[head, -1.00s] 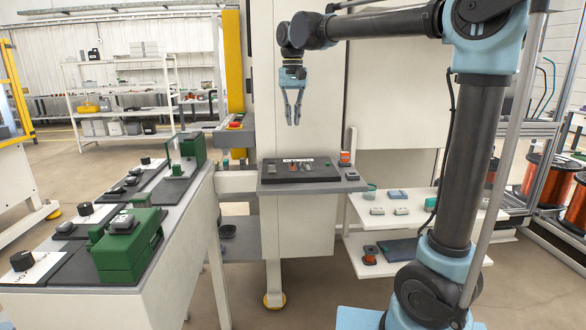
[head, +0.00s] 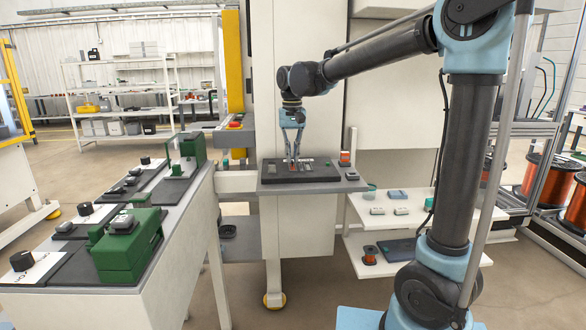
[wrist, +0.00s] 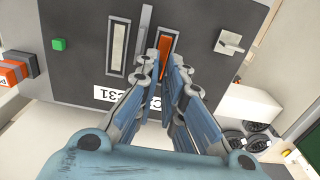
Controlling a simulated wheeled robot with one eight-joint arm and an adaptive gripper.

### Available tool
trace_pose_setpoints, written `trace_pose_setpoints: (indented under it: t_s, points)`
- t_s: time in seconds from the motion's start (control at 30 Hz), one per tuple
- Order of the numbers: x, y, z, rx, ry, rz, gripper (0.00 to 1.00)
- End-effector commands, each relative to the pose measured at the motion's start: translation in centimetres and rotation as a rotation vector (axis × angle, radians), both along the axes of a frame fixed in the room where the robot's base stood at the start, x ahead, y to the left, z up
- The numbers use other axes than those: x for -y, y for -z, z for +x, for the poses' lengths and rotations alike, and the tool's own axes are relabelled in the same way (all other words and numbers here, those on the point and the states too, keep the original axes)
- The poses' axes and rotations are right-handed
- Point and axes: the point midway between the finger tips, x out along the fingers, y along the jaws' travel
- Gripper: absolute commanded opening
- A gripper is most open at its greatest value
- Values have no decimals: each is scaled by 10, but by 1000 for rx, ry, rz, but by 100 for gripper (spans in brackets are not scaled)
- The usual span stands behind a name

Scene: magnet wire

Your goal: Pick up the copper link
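The copper link appears as an orange bar (wrist: 165,46) in a narrow dark slot on the dark panel (wrist: 85,25) in the wrist view. My gripper (wrist: 165,62) is low over the panel, with its fingertips apart near the lower end of the orange bar. I cannot tell whether either fingertip touches the bar. In the head view my gripper (head: 293,163) points down, with its tips at the dark panel (head: 322,174), and the link is too small to tell apart there.
A pale strip (wrist: 118,45) lies in another slot to the left. A metal lever piece (wrist: 230,42) sits to the right, and a green button (wrist: 58,44) to the far left. An orange-topped block (head: 345,156) stands at the shelf's right end. Green fixtures (head: 130,245) stand on the left bench.

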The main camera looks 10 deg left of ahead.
Motion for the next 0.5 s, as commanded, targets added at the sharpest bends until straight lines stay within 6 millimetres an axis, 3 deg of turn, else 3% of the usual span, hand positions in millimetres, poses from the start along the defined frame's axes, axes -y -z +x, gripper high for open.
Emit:
trace_pose_setpoints:
  t_s: [0.2,0.43,0.5]
  points:
    - [0,19,0,0,0,0,9]
    - [0,20,0,0,0,0,9]
    - [0,20,0,0,0,0,0]
